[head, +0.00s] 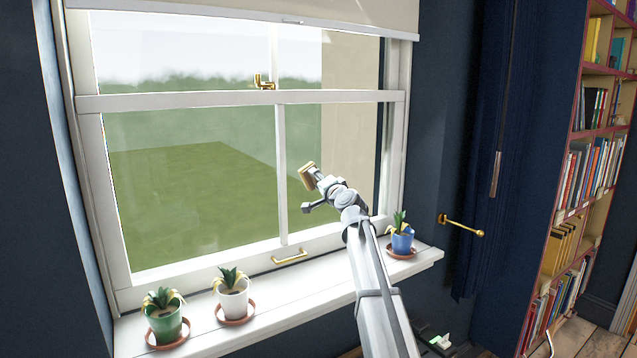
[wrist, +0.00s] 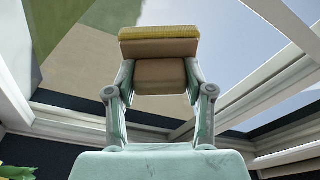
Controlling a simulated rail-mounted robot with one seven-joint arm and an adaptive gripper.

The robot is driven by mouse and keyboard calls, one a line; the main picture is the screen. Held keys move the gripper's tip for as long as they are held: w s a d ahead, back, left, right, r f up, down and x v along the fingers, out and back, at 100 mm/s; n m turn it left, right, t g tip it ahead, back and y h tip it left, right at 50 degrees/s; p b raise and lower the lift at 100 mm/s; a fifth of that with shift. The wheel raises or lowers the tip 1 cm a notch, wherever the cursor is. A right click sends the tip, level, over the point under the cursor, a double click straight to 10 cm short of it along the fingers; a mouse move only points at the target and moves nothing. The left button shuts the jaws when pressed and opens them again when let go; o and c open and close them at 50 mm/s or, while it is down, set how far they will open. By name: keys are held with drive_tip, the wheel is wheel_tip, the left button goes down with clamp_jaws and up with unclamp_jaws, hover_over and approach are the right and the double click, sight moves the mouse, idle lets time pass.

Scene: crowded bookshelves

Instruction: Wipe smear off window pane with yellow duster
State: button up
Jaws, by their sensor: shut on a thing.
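My gripper (head: 314,184) is shut on the yellow duster (head: 307,175), in front of the lower right window pane (head: 350,150) in the head view. In the wrist view the duster (wrist: 158,48) has a yellow strip on top of a brown block, held between the two fingers. I cannot tell whether the duster touches the glass. The lower left pane (head: 190,180) is clear of my arm. No distinct smear can be made out on either pane; my gripper and arm hide part of the right one.
On the white sill (head: 195,335) stand a green pot (head: 166,325), a white pot (head: 233,303) and, right beside my arm, a blue pot (head: 402,242). A brass handle (head: 289,257) sits on the lower sash, a brass latch (head: 264,82) on the middle rail. A bookshelf (head: 560,225) stands at right.

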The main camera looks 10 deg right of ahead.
drive_tip(key=shift+w+a, duration=0.25)
drive_tip(key=shift+w, duration=0.2)
drive_tip(key=d+b, duration=0.1)
drive_tip(key=w+d+b, duration=0.1)
drive_tip(key=d+b, duration=0.1)
drive_tip(key=shift+w+d+b, duration=0.3)
drive_tip(key=shift+w+d, duration=0.05)
idle(0.3)
drive_tip(key=shift+s+a, duration=0.1)
drive_tip(key=shift+s+a+r+p, duration=0.1)
drive_tip(key=shift+s+a+p, duration=0.15)
drive_tip(key=shift+a, duration=0.35)
drive_tip(key=shift+s+a+f+p, duration=0.15)
drive_tip(key=shift+a+p, duration=0.15)
drive_tip(key=shift+a, duration=0.3)
drive_tip(key=shift+s+a+r+p, duration=0.15)
drive_tip(key=shift+s+a+p, duration=0.1)
drive_tip(key=shift+a, duration=0.35)
